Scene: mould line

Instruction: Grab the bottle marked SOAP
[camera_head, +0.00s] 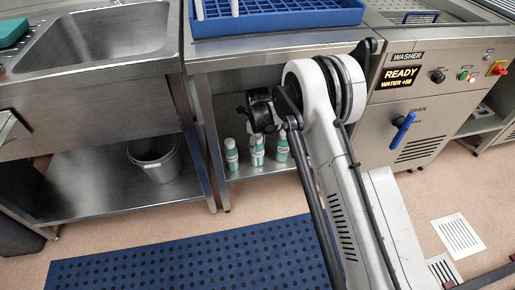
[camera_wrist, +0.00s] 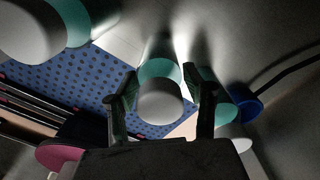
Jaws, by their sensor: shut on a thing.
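Three teal bottles with white caps stand in a row on the lower shelf in the head view: a left bottle (camera_head: 231,155), a middle bottle (camera_head: 257,153) and a right bottle (camera_head: 282,148). Their labels are too small to read, so I cannot tell which says SOAP. My gripper (camera_head: 257,128) is at the middle bottle. In the wrist view my gripper (camera_wrist: 160,95) has a finger on each side of this bottle (camera_wrist: 160,103) and is shut on it near the cap. Other bottles show close by, at the upper left (camera_wrist: 35,28) and right (camera_wrist: 218,105).
The shelf (camera_head: 240,169) lies under a steel table bearing a blue rack (camera_head: 275,20). A grey bucket (camera_head: 155,158) stands on the shelf under the sink (camera_head: 95,45). The washer (camera_head: 425,95) with a blue handle is at the right. A blue mat (camera_head: 190,260) covers the floor.

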